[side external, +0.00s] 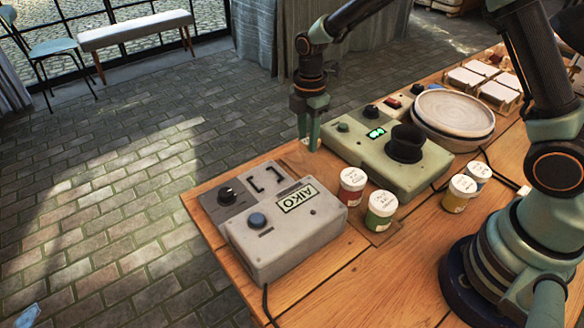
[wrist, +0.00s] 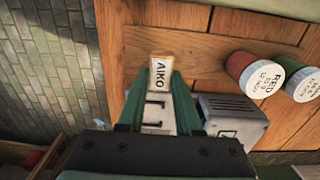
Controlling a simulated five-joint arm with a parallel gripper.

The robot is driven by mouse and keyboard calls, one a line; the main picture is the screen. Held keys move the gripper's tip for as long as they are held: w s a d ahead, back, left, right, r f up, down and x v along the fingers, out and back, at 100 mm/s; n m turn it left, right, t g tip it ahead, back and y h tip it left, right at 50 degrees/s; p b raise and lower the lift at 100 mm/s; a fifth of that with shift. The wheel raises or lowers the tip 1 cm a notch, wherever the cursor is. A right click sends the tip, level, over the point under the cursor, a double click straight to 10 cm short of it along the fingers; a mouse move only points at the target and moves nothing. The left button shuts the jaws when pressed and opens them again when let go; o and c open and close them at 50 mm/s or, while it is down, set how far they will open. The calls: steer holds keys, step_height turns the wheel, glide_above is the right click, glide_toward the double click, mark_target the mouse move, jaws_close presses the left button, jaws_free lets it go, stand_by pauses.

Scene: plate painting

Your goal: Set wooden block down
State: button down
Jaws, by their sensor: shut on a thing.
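My gripper (side external: 309,140) points down near the far table edge, between the bracket-marked panel and the green machine. In the wrist view, its green fingers (wrist: 160,85) are shut on a small wooden block (wrist: 152,77) with a pale face lettered AIKO. The block is over bare wooden tabletop; I cannot tell whether it touches the wood. A pale panel (side external: 268,178) with two dark bracket marks lies on the grey unit; it also shows between the fingers in the wrist view (wrist: 154,113).
A grey box (side external: 270,240) with a blue button and AIKO label stands at the table's near-left corner. Red (side external: 351,190) and green (side external: 380,212) jars stand right of it. A green machine (side external: 400,168) and round plate (side external: 452,110) are farther right. Floor lies beyond the left edge.

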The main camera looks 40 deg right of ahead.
mark_target(306, 166)
steer(key=shift+f, duration=2.65)
steer(key=c, duration=0.6)
jaws_free()
steer(key=shift+f, duration=0.1)
